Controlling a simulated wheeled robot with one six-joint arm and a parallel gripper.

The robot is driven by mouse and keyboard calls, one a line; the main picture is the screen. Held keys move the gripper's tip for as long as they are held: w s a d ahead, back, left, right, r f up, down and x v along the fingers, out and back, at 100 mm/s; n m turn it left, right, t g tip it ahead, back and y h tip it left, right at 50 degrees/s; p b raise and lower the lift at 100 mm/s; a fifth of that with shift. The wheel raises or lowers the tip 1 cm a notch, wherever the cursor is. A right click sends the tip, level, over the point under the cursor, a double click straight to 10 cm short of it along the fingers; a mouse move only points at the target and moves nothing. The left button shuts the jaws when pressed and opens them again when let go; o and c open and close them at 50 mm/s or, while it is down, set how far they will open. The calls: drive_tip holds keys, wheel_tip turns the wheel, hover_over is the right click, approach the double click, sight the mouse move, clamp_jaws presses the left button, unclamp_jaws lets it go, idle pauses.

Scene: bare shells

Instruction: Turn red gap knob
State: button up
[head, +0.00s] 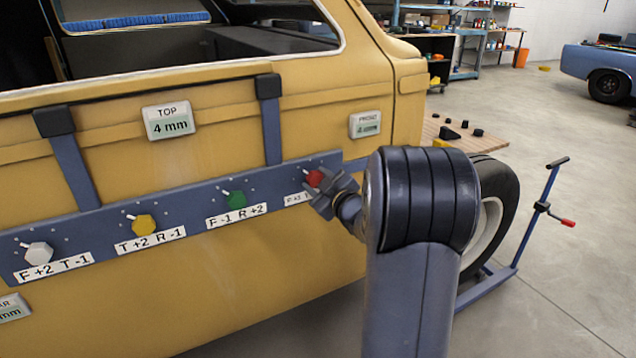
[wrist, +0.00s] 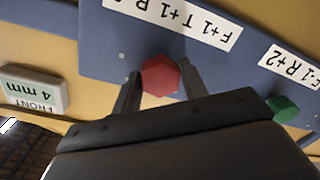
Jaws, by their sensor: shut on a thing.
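The red gap knob (head: 315,178) sits at the right end of the blue rail on the yellow car body in the head view. In the wrist view the red knob (wrist: 160,76) is a hexagon between my two fingers. My gripper (head: 327,190) is shut on it; it also shows in the wrist view (wrist: 158,84), with a finger on each side. A label above the knob in the wrist view, upside down there, begins "F+1 T+1 R" and is cut off. The FRONT display (head: 365,124) reads 4 mm; it also shows in the wrist view (wrist: 34,90).
The rail (head: 185,198) also carries a green knob (head: 236,200), a yellow knob (head: 144,224) and a white knob (head: 39,253) to the left. The TOP display (head: 170,121) reads 4 mm. A blue wheeled stand (head: 540,205) is beside the wheel at right.

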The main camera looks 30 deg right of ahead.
drive_tip(key=o, duration=1)
drive_tip(key=s, duration=1)
drive_tip(key=shift+s+d+r, duration=0.2)
drive_tip(key=shift+s+d, duration=0.15)
drive_tip(key=shift+s, duration=0.05)
drive_tip(key=w, duration=1)
drive_tip(key=shift+w+a+f, duration=0.25)
drive_tip(key=shift+w+a, duration=0.05)
drive_tip(key=shift+a, duration=0.1)
drive_tip(key=shift+w+r, duration=0.1)
drive_tip(key=shift+w, duration=0.05)
drive_tip(key=shift+p, duration=0.3)
